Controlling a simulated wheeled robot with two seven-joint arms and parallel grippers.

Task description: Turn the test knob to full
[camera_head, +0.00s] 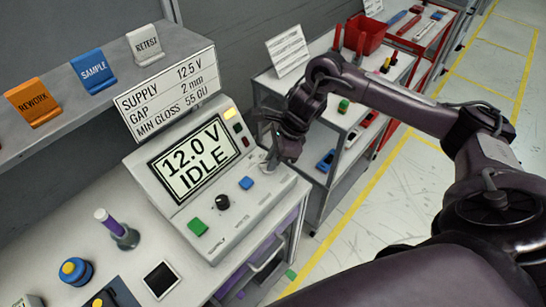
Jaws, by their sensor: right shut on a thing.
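The grey test console (165,195) stands on the bench, and its screen (192,160) reads "12.0 V IDLE". My right gripper (270,161) is at the right end of the console's sloped control panel, with its fingers shut on a small control there, which appears to be the test knob. The fingers hide most of it, so its turn position does not show. A black knob (222,202) stands clear of the gripper, between a green button (197,227) and a blue button (246,183). My left gripper is not in view.
A sign (168,90) above the console reads supply 12.5 V. A shelf with orange (34,102), blue (93,70) and white (145,45) tags runs along the left. A cart with a red bin (365,34) stands behind.

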